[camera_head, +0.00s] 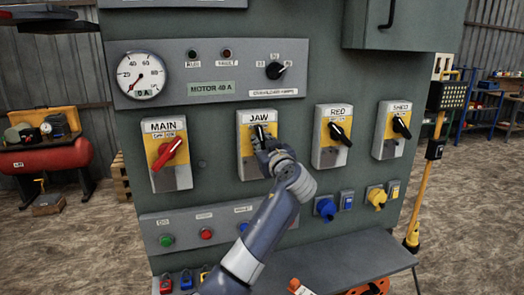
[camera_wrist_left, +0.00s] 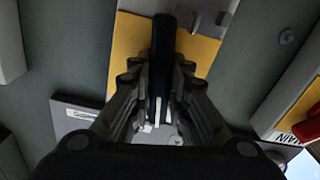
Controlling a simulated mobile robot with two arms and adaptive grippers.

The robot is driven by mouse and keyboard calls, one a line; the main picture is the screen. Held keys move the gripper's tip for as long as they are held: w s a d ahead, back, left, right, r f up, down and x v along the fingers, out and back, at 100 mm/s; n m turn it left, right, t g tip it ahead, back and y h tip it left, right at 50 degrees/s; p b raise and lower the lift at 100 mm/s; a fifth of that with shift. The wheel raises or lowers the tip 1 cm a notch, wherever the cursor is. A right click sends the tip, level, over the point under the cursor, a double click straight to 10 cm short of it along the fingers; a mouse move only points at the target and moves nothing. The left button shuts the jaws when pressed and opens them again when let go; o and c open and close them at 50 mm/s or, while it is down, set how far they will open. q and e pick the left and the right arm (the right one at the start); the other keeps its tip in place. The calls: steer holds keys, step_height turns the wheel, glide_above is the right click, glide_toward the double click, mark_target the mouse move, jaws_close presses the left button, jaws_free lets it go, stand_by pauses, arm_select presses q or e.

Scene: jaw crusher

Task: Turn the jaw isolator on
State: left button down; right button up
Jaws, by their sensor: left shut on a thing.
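The jaw isolator (camera_head: 246,164) is a grey box with a yellow plate under a JAW label, in the middle of the green panel. Its black handle (camera_wrist_left: 162,40) stands about upright in the wrist view. My left gripper (camera_head: 266,146) is at the front of this isolator and covers part of the handle in the head view. In the left wrist view my left gripper (camera_wrist_left: 160,80) has one finger on each side of the handle, shut on it. The isolator's position markings are too small or hidden to read. My right gripper is not in view.
The MAIN isolator (camera_head: 170,170) with a red handle is to the left. The RED (camera_head: 331,150) and SHED (camera_head: 394,148) isolators, with black handles, are to the right. Push buttons (camera_head: 206,233) and blue and yellow sockets (camera_head: 326,208) sit below. A shelf (camera_head: 340,262) juts out underneath.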

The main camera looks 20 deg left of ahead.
arm_select(q)
steer(key=m, duration=0.2)
steer(key=shift+f+m, duration=0.1)
steer(key=shift+m, duration=0.3)
steer(key=m, duration=0.2)
steer(key=shift+d+m, duration=0.1)
steer(key=shift+m, duration=0.3)
steer(key=m+p, duration=0.1)
steer(key=m, duration=0.4)
steer(key=shift+w+d+p, duration=0.1)
steer(key=shift+p, duration=0.2)
steer(key=shift+f+m, duration=0.1)
steer(key=shift+m, duration=0.3)
steer(key=c, duration=1.5)
jaws_free()
